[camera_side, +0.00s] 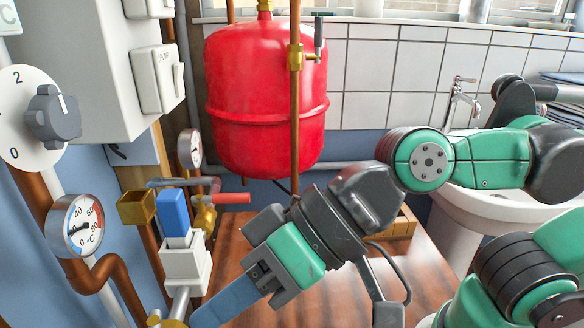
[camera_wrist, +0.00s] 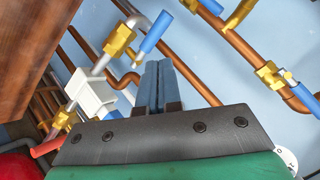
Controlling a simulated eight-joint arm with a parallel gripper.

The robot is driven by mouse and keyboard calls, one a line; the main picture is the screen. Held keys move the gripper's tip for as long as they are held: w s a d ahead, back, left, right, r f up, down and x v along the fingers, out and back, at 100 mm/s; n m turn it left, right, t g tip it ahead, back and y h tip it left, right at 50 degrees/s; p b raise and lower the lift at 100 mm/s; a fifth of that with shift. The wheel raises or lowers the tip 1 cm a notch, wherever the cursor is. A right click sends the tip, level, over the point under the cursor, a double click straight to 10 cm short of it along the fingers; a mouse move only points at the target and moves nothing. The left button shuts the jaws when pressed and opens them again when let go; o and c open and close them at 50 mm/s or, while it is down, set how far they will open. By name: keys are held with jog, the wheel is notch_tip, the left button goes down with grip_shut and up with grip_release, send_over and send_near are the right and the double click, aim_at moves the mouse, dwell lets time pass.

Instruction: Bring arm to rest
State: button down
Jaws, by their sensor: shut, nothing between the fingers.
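My gripper (camera_side: 208,314) is at the lower middle of the side view, pointing down and to the left, its blue fingers together with nothing between them. In the wrist view the two blue fingers (camera_wrist: 158,68) lie side by side, closed. My green and black arm reaches in from the right of the side view. The gripper is in front of the pipework, to the right of and below a white valve block (camera_side: 185,262) with a blue top (camera_side: 174,212). I cannot tell whether the fingertips touch anything; their ends are near the lower edge of the side view.
A red tank (camera_side: 265,95) hangs behind. A red lever (camera_side: 232,198), gauges (camera_side: 75,226) and copper pipes (camera_side: 104,268) crowd the left. A white basin (camera_side: 515,205) stands at the right. The wrist view shows a blue handle (camera_wrist: 157,32) and brass fittings (camera_wrist: 120,40) near the fingers.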

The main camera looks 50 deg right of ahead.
jog(key=w+d+f+m+t+h, duration=0.1)
jog(key=w+d+f+h, duration=0.15)
jog(key=d, duration=0.45)
jog(key=w+d+f+m+h, duration=0.1)
jog(key=w+d+f+h, duration=0.2)
jog(key=d, duration=0.4)
jog(key=w+d+f+m+t+h, duration=0.1)
jog(key=w+d+h, duration=0.25)
jog(key=d, duration=0.35)
jog(key=s+a+r+n+g+y, duration=0.25)
jog(key=s+a+r+n, duration=0.35)
jog(key=a, duration=0.3)
jog(key=s+a+r+n+g+y, duration=0.25)
jog(key=s+a+r+n, duration=0.3)
jog(key=a+r, duration=0.4)
jog(key=w+x, duration=0.1)
jog(key=x, duration=1.3)
jog(key=shift+w+a+t+y, duration=0.3)
jog(key=shift+w+t, duration=0.05)
jog(key=shift+t, duration=0.05)
jog(key=shift+n, duration=0.25)
